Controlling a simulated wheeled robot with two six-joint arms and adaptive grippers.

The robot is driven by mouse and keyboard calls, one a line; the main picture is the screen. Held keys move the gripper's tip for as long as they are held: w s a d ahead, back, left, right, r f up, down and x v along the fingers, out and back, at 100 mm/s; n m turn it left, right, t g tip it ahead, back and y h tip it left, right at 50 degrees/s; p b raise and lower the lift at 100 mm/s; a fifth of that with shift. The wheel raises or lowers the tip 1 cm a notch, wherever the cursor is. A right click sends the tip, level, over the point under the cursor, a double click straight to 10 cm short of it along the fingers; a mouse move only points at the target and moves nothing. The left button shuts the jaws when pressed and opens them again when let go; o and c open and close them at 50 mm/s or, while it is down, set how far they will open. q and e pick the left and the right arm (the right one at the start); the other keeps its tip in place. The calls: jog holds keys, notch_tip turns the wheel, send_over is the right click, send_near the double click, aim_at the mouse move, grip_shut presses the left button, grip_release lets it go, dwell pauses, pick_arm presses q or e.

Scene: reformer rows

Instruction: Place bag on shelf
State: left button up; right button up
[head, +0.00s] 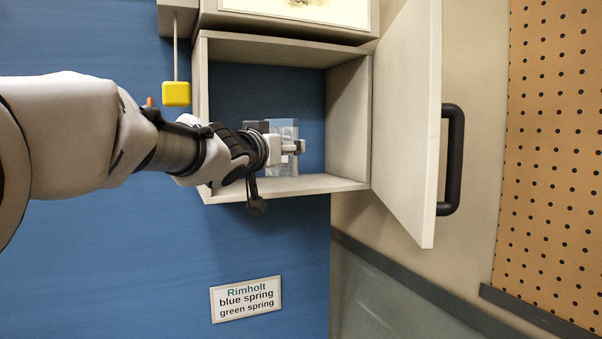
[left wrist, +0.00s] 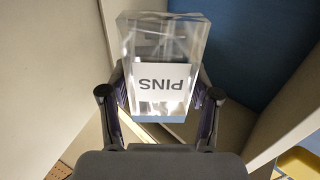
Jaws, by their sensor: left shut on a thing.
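A clear bag (head: 285,127) with a white label is inside an open box-shaped shelf compartment (head: 348,115). In the left wrist view the bag (left wrist: 158,42) shows large, and its label reads PINS upside down. My left gripper (head: 297,147) reaches into the compartment from the left and is shut on the bag, one finger on each side. The arm partly covers the bag in the head view, and I cannot tell whether the bag touches a compartment wall. My right gripper is not in view.
A pale door (head: 408,120) with a black handle (head: 452,160) stands open to the right of the compartment. A yellow block on a rod (head: 176,93) is above my left arm. A sign reading Rimholt, blue spring, green spring (head: 245,299) is below. A perforated board (head: 558,130) is at far right.

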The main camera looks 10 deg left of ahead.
pick_arm(q)
jog(key=w+a+p, duration=0.1)
jog(key=w+a, duration=0.1)
jog(key=w, duration=0.1)
jog(key=w+a+p, duration=0.1)
jog(key=w+a, duration=0.1)
jog(key=w, duration=0.1)
jog(key=w+a+p, duration=0.2)
jog(key=shift+w+a+f, duration=0.25)
jog(key=shift+w, duration=0.15)
jog(key=shift+w+a, duration=0.25)
notch_tip(320, 180, down, 4)
jog(key=shift+w+r+p, duration=0.15)
jog(key=shift+p, duration=0.2)
jog(key=shift+w+f, duration=0.15)
jog(key=shift+f, duration=0.1)
jog(key=o, duration=1)
jog(key=shift+c, duration=0.2)
jog(key=shift+s, duration=0.2)
jog(key=shift+w+r, duration=0.1)
jog(key=shift+r, duration=0.05)
